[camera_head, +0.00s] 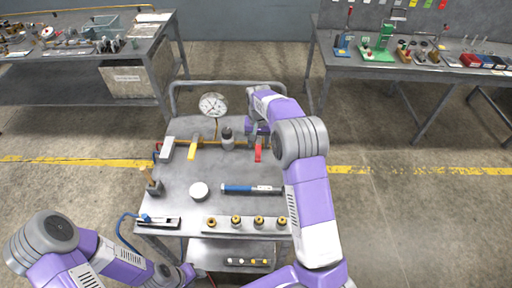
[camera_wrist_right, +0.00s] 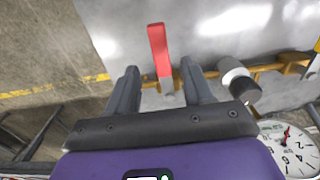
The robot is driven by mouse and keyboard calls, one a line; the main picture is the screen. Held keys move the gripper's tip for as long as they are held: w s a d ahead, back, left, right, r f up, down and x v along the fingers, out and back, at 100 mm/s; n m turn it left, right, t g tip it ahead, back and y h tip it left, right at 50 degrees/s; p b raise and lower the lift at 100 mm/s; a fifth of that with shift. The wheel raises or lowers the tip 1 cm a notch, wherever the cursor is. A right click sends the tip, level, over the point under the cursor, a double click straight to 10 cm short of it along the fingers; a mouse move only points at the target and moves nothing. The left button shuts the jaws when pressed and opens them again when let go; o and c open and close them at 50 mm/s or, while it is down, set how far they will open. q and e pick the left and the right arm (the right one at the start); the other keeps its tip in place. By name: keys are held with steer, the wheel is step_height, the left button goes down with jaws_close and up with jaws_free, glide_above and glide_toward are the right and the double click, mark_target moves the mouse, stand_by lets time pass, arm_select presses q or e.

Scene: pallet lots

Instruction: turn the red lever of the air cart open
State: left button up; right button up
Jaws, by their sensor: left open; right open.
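The air cart (camera_head: 178,187) is a grey metal table with a brass pipe running across its back part. The red lever (camera_head: 258,152) sits on the right part of that pipe and points toward the front of the cart. In the right wrist view the red lever (camera_wrist_right: 158,48) stands between the fingers and extends past their tips. My right gripper (camera_head: 256,136) is open around the lever's base end, with gaps visible on both sides. My left gripper (camera_head: 187,272) is low at the cart's front left, mostly hidden by its own arm, and holds nothing visible.
A pressure gauge (camera_head: 213,105), a yellow lever (camera_head: 194,147) and a dark-topped cylinder (camera_head: 227,138) are left of the red lever. A blue-handled tool (camera_head: 250,189), a white round piece (camera_head: 199,191) and several brass fittings (camera_head: 236,221) lie in front. Workbenches stand behind.

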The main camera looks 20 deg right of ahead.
mark_target(258, 152)
steer(key=shift+f+b, duration=0.35)
steer(key=shift+f, duration=2.3)
jaws_close()
